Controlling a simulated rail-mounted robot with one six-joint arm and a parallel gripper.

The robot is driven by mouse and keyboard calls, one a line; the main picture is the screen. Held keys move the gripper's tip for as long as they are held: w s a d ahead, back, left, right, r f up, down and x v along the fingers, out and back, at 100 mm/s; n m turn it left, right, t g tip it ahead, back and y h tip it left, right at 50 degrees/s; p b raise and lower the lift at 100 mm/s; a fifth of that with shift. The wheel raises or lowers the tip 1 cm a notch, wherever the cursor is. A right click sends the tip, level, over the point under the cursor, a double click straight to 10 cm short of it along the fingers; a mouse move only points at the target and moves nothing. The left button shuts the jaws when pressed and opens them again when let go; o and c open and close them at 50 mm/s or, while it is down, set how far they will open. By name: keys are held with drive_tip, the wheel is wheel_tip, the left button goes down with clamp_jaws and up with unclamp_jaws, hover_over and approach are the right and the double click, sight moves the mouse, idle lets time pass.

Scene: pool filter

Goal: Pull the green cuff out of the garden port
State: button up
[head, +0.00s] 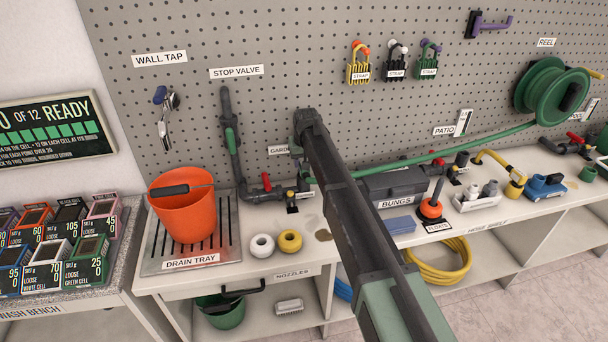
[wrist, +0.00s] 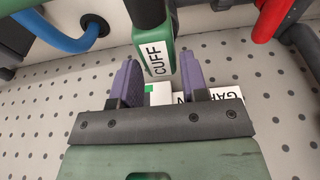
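The green cuff (wrist: 160,62), lettered CUFF, shows in the wrist view with a dark part above it. My gripper (wrist: 157,68) has its two purple fingers spread, one on each side of the cuff's lower end. Narrow gaps show between the fingers and the cuff. In the head view my arm hides most of my gripper and the cuff. The garden port's dark pipe (head: 262,193) with a red lever stands left of my arm, by the partly hidden GARDEN sign (head: 279,150). The joint between cuff and port is hidden.
A green hose (head: 400,164) runs from the reel (head: 550,92) to behind my arm. A grey bungs box (head: 394,187) stands right of my arm. An orange bucket (head: 183,208) stands on the drain tray (head: 226,257). In the wrist view a red lever (wrist: 272,18) is close on the right.

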drive_tip(key=c, duration=0.7)
drive_tip(key=shift+o, duration=0.2)
drive_tip(key=shift+r, duration=0.15)
drive_tip(key=shift+r+p, duration=0.45)
drive_tip(key=shift+p, duration=0.2)
wheel_tip(320, 180, up, 6)
drive_tip(key=p, duration=0.6)
drive_tip(key=shift+r, duration=0.1)
